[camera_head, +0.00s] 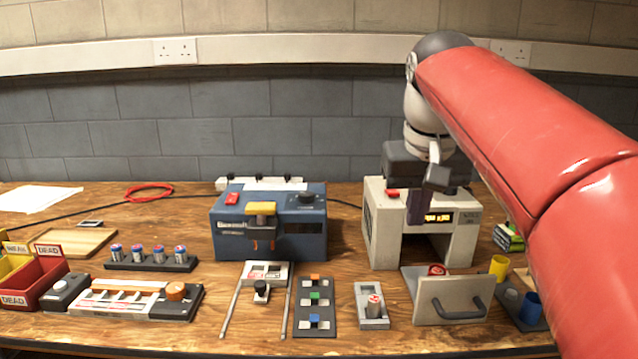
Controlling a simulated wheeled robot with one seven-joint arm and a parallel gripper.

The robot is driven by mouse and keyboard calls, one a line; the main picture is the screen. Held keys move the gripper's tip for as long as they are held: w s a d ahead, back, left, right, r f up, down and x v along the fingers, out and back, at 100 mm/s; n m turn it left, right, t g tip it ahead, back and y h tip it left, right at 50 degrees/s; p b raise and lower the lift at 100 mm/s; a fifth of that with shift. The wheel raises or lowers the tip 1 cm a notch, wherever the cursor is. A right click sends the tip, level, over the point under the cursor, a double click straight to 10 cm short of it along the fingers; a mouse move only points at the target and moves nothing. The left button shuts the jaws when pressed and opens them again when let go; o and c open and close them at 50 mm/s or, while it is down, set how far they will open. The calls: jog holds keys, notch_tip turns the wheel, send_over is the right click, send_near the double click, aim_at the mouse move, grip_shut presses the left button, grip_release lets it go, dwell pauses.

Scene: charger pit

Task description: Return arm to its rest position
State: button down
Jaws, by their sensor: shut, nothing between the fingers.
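My red and white arm (520,130) reaches in from the right and bends downward above the cream machine (380,240). My gripper (418,213) hangs in front of the machine's upper front, near its small display. Its dark fingers point down and look shut and empty. Whether they touch the machine cannot be told. My arm hides part of the back wall and the right end of the bench.
A blue charger box (225,240) stands left of the cream machine. In front lie a slotted plate (302,325), a handled drawer (430,312) and a battery rack (120,266). A red bin (45,282) is at left. Bare wood lies between the two machines.

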jog(key=s+f+t, duration=0.1)
jog(key=s+f, duration=0.7)
jog(key=f, duration=0.3)
jog(key=s+d+f+t, duration=0.1)
jog(key=s+f, duration=0.7)
jog(key=f, duration=0.3)
jog(key=shift+s+f, duration=0.3)
jog(key=shift+s, duration=0.1)
